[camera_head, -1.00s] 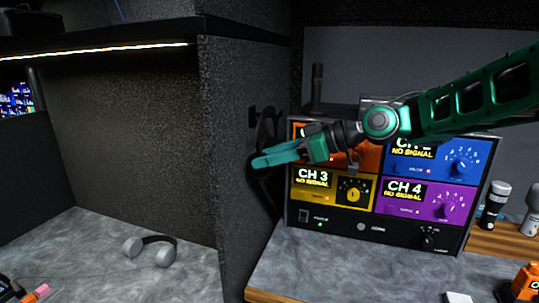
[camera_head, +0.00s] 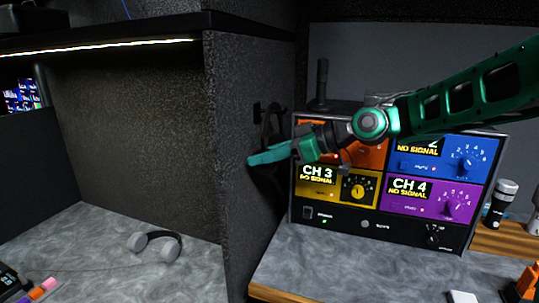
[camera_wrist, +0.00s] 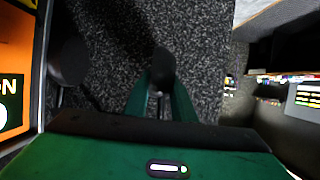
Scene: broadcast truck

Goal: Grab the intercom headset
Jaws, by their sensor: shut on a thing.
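A black headset (camera_head: 271,120) hangs at a hook on the side of the dark carpeted partition, left of the CH monitor unit. My green gripper (camera_head: 268,156) is in front of its lower part, pointing left, and hides much of it. In the wrist view my gripper (camera_wrist: 162,98) has its fingers close together around a dark part of the headset (camera_wrist: 163,66). Another dark rounded pad (camera_wrist: 68,62) shows to the left, beside the orange panel. My gripper is shut on the headset, which is still up by the partition.
The four-channel unit (camera_head: 365,224) stands close right of my gripper, with my arm crossing in front of it. The partition (camera_head: 232,200) is close on the left. Grey headphones (camera_head: 157,246) lie on the left desk.

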